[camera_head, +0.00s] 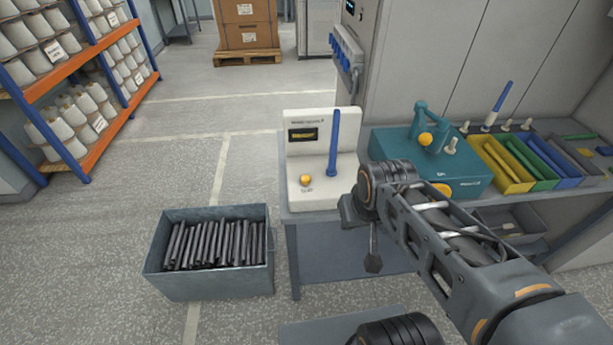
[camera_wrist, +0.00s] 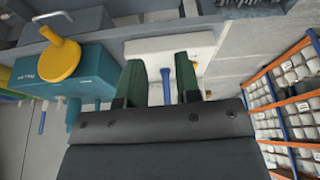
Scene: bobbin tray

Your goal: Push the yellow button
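The white tester (camera_head: 318,148) stands at the left end of the bench, with a dark display and a small yellow button (camera_head: 306,180) on its base. A blue tube (camera_head: 333,145) stands upright on it beside the button. My gripper (camera_wrist: 158,60) is open and empty, its two green fingers apart; the blue tube shows beyond and between them in the wrist view (camera_wrist: 167,88). In the head view my gripper is to the right of the button, in front of the bench, apart from it.
A teal machine (camera_head: 390,151) with a yellow knob and yellow disc stands right of the tester; it also shows in the wrist view (camera_wrist: 98,75). Coloured trays (camera_head: 500,172) lie farther right. A grey bin (camera_head: 210,281) of dark tubes sits on the floor. Shelves (camera_head: 107,140) stand left.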

